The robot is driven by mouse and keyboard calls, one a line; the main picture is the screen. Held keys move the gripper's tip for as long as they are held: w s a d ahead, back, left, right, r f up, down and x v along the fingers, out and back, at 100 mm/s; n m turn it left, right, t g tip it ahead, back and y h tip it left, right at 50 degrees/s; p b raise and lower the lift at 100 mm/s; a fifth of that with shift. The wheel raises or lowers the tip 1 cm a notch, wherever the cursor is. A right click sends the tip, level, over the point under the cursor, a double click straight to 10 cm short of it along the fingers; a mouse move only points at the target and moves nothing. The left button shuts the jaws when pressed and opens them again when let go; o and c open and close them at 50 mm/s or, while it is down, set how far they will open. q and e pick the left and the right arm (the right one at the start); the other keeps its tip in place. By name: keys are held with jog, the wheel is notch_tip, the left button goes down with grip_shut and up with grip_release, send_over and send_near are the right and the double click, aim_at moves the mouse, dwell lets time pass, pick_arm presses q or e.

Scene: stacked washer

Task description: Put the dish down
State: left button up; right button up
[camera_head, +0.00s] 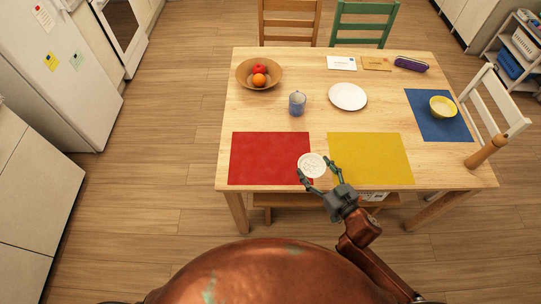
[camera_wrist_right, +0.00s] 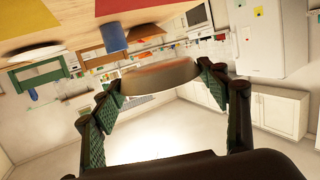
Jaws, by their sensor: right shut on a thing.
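The dish (camera_head: 311,164) is small, round and pale, with faint marks inside. My right gripper (camera_head: 315,168) is shut on it, with one finger on each side. The dish is over the front of the wooden table, between the red mat (camera_head: 268,158) and the yellow mat (camera_head: 372,158), overlapping the red mat's right edge in the head view. In the right wrist view, which is upside down, the dish (camera_wrist_right: 160,76) sits between the green finger pads and appears apart from the tabletop. The exact height is hard to tell. My left gripper is not in view.
A blue cup (camera_head: 297,104) and a white plate (camera_head: 348,96) stand behind the mats. A fruit bowl (camera_head: 244,78) is at back left. A yellow bowl (camera_head: 442,107) is on the blue mat (camera_head: 424,129) at right. Envelopes and a purple case (camera_head: 411,64) lie at the back.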

jog(key=shift+w+a+f, duration=0.1)
jog(key=shift+w+a, duration=0.1)
jog(key=shift+w, duration=0.85)
jog(key=w+a+f+b, duration=0.2)
jog(key=w+a+f, duration=0.2)
jog(key=w+a, duration=0.15)
jog(key=b, duration=0.2)
send_over(287, 160)
jog(key=f, duration=0.4)
jog(key=shift+s+d+f, duration=0.2)
jog(key=shift+s+d, duration=0.15)
jog(key=shift+s, duration=0.05)
jog(key=shift+w+a+f, duration=0.2)
jog(key=shift+f, duration=0.05)
jog(key=shift+w+a+f+b, duration=0.15)
jog(key=shift+f+b, duration=0.15)
notch_tip(287, 160, down, 4)
jog(key=shift+w+r+b, duration=0.1)
jog(key=shift+r+b, duration=0.15)
jog(key=shift+b, duration=0.55)
jog(key=shift+r, duration=0.15)
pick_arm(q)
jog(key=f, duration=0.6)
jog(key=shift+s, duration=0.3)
pick_arm(e)
jog(key=o, duration=1.2)
